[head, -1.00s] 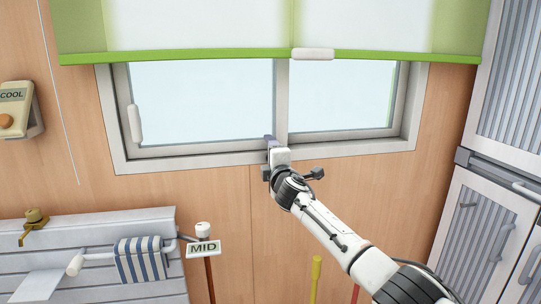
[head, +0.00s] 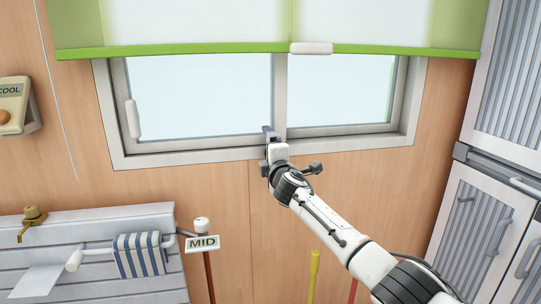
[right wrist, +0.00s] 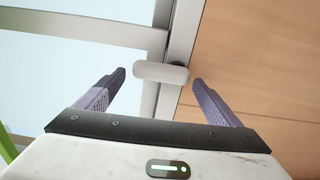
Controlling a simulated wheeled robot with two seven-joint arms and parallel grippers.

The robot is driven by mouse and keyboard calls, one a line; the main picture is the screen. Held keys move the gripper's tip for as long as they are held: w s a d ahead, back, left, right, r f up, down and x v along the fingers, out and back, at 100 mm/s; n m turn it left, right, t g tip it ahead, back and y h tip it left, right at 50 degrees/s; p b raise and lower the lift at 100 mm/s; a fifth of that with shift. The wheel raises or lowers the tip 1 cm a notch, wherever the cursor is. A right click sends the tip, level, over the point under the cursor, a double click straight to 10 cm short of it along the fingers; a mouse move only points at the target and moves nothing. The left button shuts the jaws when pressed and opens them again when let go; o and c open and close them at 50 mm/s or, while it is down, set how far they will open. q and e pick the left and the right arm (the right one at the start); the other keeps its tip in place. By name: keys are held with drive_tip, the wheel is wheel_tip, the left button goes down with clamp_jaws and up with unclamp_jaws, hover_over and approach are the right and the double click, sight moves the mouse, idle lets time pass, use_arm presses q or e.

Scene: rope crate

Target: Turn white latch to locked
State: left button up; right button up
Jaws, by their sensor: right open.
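The white latch (right wrist: 160,72) shows in the right wrist view as a pale rounded bar on a dark pivot at the window's frame. It lies across the space between the two purple fingers of my right gripper (right wrist: 158,80), with a gap visible on each side. The right gripper is open. In the head view the right gripper (head: 269,130) is at the bottom of the window's middle post and hides the latch. My left gripper is not in view.
The window frame (head: 200,155) surrounds two panes, with a white handle (head: 133,119) at the left. A green-edged blind (head: 200,48) hangs above. A rail with a striped towel (head: 142,256) and a MID lever (head: 202,243) are lower left. Cabinets (head: 480,225) stand at right.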

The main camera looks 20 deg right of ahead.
drive_tip(key=s+p, duration=0.2)
drive_tip(key=s, duration=0.8)
drive_tip(key=shift+a, duration=0.35)
drive_tip(key=shift+s, duration=0.1)
drive_tip(key=s+a+f+m+g+y, duration=0.1)
drive_tip(key=s+a+f+m+g, duration=0.1)
drive_tip(key=s+f, duration=0.55)
drive_tip(key=s+a+f+m+g+y, duration=0.15)
drive_tip(key=s+f, duration=0.25)
drive_tip(key=f, duration=0.7)
drive_tip(key=s+a+f+m+g, duration=0.1)
drive_tip(key=s+a+f+m, duration=0.1)
drive_tip(key=s+f, duration=0.5)
drive_tip(key=s+f+m+g, duration=0.1)
drive_tip(key=s+f+m, duration=0.2)
drive_tip(key=s, duration=0.6)
drive_tip(key=s+f+m+g, duration=0.2)
drive_tip(key=s+f+m, duration=0.1)
drive_tip(key=s+f, duration=0.5)
drive_tip(key=s+f+m+g+y, duration=0.1)
drive_tip(key=s+f+m, duration=0.3)
drive_tip(key=s, duration=0.7)
drive_tip(key=shift+f+g, duration=0.45)
drive_tip(key=shift+f, duration=0.5)
